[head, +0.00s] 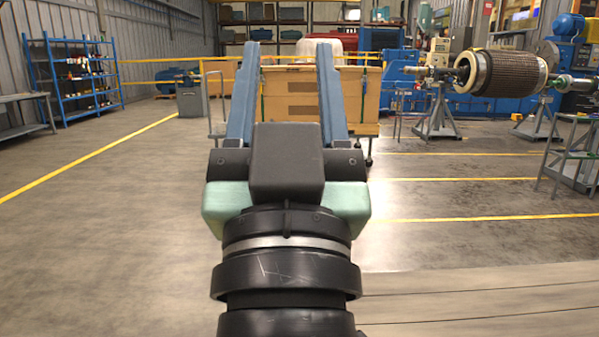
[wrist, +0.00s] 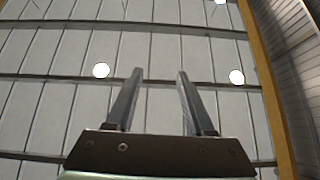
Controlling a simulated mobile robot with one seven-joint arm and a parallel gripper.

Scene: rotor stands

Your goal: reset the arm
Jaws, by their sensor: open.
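My gripper (head: 287,52) stands upright in the middle of the head view, at the end of my black arm. Its two long blue fingers are apart, with nothing between them. In the wrist view the open fingers (wrist: 157,75) point up toward the ceiling and hold nothing.
A wooden crate (head: 360,95) stands behind my gripper. A large rotor (head: 502,73) rests on grey stands (head: 440,115) at the right, with a small cart (head: 575,150) near it. Blue shelves (head: 75,75) stand at the left. The floor (head: 100,230) at the left front is clear.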

